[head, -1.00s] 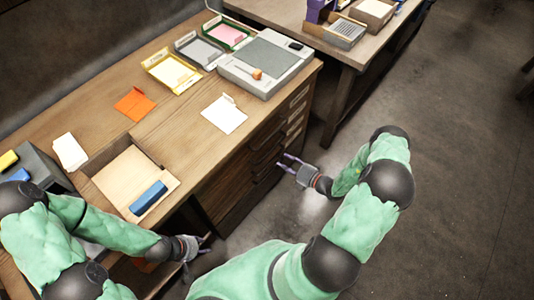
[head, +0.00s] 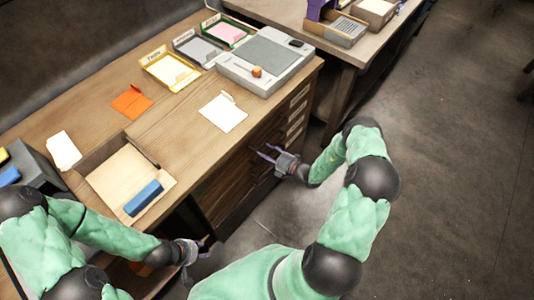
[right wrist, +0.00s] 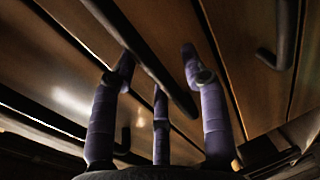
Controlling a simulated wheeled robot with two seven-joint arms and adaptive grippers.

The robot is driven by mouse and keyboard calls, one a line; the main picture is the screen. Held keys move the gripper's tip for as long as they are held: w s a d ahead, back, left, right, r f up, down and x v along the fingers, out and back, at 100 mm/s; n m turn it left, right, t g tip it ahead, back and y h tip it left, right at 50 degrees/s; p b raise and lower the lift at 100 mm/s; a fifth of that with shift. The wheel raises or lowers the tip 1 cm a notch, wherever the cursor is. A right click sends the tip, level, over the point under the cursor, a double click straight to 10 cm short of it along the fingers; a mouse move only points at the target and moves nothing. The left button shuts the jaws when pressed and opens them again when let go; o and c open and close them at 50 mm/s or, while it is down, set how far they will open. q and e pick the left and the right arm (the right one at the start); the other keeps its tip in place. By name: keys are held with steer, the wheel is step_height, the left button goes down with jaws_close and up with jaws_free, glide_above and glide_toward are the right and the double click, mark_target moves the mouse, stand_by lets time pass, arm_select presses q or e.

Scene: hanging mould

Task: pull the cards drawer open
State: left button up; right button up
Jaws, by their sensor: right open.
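The desk's wooden drawer fronts (head: 230,185) are below the desktop, with dark bar handles; I cannot read which one is the cards drawer. All the fronts that show look shut. My right gripper (head: 264,153) is open, with purple fingers pointing at the drawer fronts. In the right wrist view, a dark bar handle (right wrist: 150,65) runs diagonally between the spread fingers of this gripper (right wrist: 158,62); I cannot tell whether they touch it. My left gripper (head: 206,243) hangs low by the desk's near left part, away from the drawers; its fingers are too small to judge.
Another handle (right wrist: 285,40) shows at the right in the wrist view. On the desktop are a grey press-like device (head: 265,65), paper trays (head: 170,68), a white sheet (head: 223,111), an orange envelope (head: 131,101) and a blue block (head: 143,197). The floor (head: 450,200) at right is clear.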

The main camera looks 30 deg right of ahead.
jaws_close()
steer(key=shift+s, duration=0.1)
